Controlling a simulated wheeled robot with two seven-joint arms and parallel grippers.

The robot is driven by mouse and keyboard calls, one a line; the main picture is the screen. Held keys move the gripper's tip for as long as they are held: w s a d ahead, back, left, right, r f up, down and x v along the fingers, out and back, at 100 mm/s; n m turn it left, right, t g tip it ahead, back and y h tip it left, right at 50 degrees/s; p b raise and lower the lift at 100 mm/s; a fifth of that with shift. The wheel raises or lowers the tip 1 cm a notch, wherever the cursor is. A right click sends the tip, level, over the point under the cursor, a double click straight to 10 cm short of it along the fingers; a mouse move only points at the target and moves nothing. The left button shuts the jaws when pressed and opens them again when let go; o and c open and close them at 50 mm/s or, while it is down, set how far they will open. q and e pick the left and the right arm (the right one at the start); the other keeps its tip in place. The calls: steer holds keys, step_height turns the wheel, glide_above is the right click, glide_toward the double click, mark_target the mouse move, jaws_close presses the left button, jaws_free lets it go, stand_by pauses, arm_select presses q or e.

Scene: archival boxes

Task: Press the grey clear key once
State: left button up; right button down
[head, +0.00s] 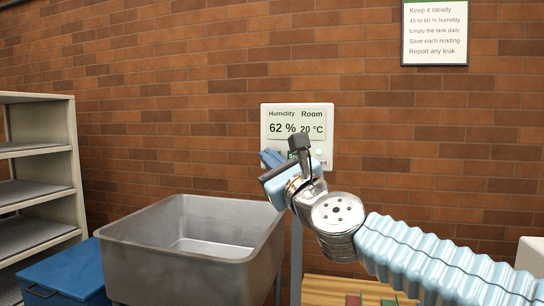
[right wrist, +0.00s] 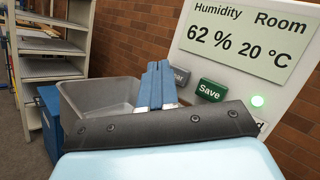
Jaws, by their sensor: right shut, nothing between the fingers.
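The white wall panel (head: 329,160) has a display (head: 296,124) reading Humidity 62 % and Room 20 °C. The rest is hidden behind my right gripper's blue fingers. My left gripper is out of view.
A grey metal tub (head: 180,254) stands below and left of the panel. A shelf unit (head: 75,165) and a blue box (head: 65,272) are at the left. A sign (head: 435,33) hangs at upper right. A wooden surface (head: 325,290) lies under my right arm.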

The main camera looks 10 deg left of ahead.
steer(key=shift+w, duration=0.1)
steer(key=shift+w, duration=0.35)
steer(key=shift+w, duration=0.45)
stand_by(0.6)
steer(key=shift+s, duration=0.1)
steer(key=shift+s+b, duration=0.35)
steer(key=shift+s, duration=0.45)
steer(key=shift+s, duration=0.1)
steer(key=shift+s+a+b, duration=0.1)
steer(key=shift+s+b, duration=0.35)
steer(key=shift+s, duration=1.95)
